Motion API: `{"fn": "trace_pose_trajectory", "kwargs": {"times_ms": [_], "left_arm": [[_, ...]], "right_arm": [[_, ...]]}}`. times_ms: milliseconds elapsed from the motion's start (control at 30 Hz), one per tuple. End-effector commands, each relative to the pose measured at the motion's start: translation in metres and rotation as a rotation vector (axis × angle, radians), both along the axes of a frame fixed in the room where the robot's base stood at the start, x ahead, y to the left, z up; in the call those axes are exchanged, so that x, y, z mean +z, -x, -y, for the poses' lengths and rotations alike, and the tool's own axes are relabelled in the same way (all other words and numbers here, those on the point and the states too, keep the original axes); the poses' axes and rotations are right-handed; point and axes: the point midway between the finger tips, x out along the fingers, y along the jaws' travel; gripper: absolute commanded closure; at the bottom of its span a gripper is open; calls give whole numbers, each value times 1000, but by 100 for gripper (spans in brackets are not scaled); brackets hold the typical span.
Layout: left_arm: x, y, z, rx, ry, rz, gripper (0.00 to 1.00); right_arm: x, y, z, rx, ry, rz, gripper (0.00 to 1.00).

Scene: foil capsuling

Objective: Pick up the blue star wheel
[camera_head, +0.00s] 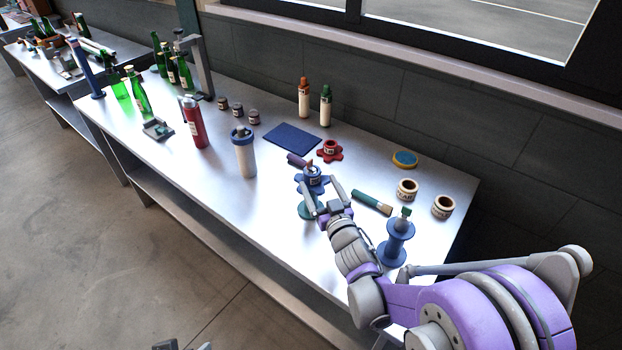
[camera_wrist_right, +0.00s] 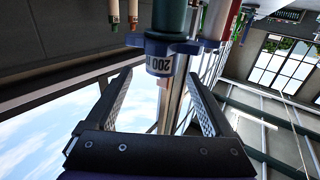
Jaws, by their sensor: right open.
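The blue star wheel (camera_head: 316,173) is on the metal table, just past the fingertips of my right gripper (camera_head: 319,186) in the head view. In the right wrist view the blue star wheel (camera_wrist_right: 158,62) has a pale band marked 200 and lies between and beyond the fingers. My right gripper (camera_wrist_right: 160,95) is open, with a finger on either side and nothing held. I cannot tell whether a fingertip touches the wheel. Small grey parts at the bottom edge of the head view may be my left gripper, too cut off to read.
A red star wheel (camera_head: 330,151) stands behind, near a dark blue mat (camera_head: 292,139). A green disc (camera_head: 311,210) is beside my right fingers. A green-handled brush (camera_head: 371,203) and a blue spool (camera_head: 396,244) are to the right.

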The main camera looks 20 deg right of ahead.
Motion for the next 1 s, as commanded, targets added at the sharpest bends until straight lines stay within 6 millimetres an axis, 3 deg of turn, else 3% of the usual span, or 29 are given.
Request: {"fn": "trace_pose_trajectory", "kwargs": {"times_ms": [467, 767, 1000], "left_arm": [[25, -9, 0, 0, 0, 16, 15], [25, -9, 0, 0, 0, 16, 15], [25, -9, 0, 0, 0, 16, 15]], "right_arm": [[2, -52, -6, 0, -1, 1, 13], [-1, -56, -6, 0, -1, -2, 13], [-1, -56, -6, 0, -1, -2, 53]]}}
